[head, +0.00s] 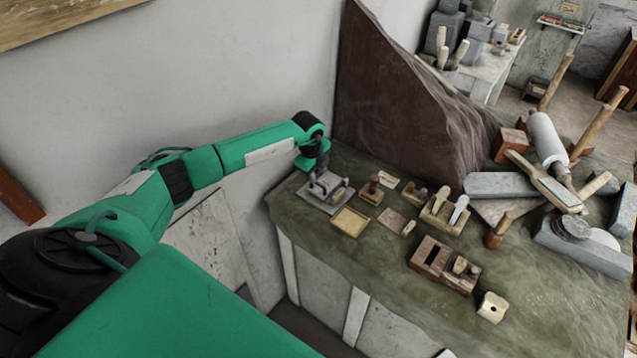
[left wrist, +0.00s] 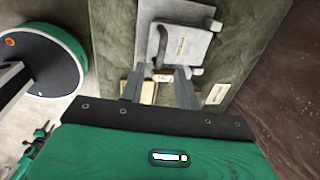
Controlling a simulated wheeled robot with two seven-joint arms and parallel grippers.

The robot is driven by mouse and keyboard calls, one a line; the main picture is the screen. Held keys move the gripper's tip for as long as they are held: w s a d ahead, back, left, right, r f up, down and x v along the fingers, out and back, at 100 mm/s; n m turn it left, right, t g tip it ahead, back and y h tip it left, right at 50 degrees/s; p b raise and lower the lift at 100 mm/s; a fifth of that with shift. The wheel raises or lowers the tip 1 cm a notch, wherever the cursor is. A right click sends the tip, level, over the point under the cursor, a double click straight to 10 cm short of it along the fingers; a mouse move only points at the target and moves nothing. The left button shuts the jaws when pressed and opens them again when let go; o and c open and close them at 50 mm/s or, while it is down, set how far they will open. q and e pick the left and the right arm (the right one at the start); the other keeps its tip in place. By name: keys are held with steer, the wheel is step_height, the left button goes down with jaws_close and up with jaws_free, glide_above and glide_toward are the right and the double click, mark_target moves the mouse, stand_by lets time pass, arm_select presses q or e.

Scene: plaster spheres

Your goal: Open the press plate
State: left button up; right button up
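The press (head: 313,198) is a small grey device on the left end of the green-draped table, in the head view. In the left wrist view its grey plate (left wrist: 188,47) with a pale label lies over a grey base (left wrist: 150,22), beyond my fingertips. The plate looks roughly flat; I cannot tell its exact tilt. My left gripper (head: 320,168) points down above the press and hides part of it. Contact with the plate cannot be made out. My right gripper is not in view.
A shallow wooden tray (head: 350,222) and small wooden blocks (head: 371,190) sit close to the press. A large dark brown slab (head: 395,110) stands behind. A mallet-like white roller (head: 546,138) and other tools crowd the right.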

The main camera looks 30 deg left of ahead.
mark_target(319, 184)
arm_select(q)
steer(key=shift+w+f+b, duration=0.25)
steer(key=shift+f+b, duration=0.5)
steer(key=shift+f, duration=0.35)
steer(key=shift+w+f+b, duration=0.2)
steer(key=shift+f+b, duration=0.55)
steer(key=shift+f, duration=0.35)
jaws_close()
